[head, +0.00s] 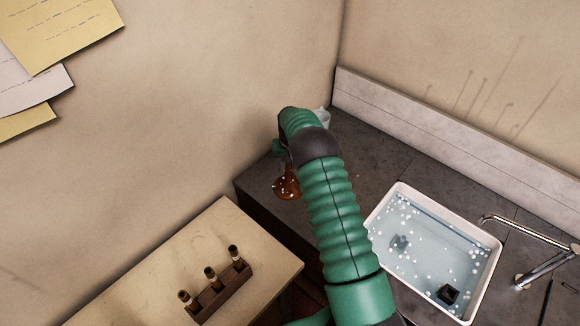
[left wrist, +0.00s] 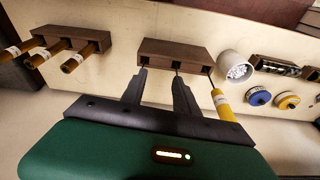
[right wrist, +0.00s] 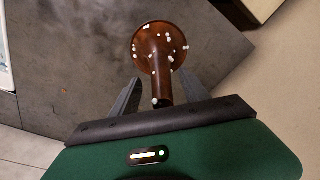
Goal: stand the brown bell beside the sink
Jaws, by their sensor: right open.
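The brown bell (head: 287,187), dotted with white foam, is on the dark counter (head: 370,150) near its left corner, flare low and stem toward my right gripper. In the right wrist view the bell (right wrist: 154,48) has its stem between the fingers of my right gripper (right wrist: 160,78), which are apart with gaps at both sides. My green right arm hides part of this in the head view. The white-rimmed sink (head: 403,190), with water and foam, is to the right. My left gripper (left wrist: 158,80) is open and empty in the left wrist view, before a dark wooden rack (left wrist: 180,53).
A faucet (head: 530,235) stands at the sink's right. A white cup (head: 323,117) is behind my right gripper. The left wrist view shows another white cup (left wrist: 234,66) and blue and yellow caps.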

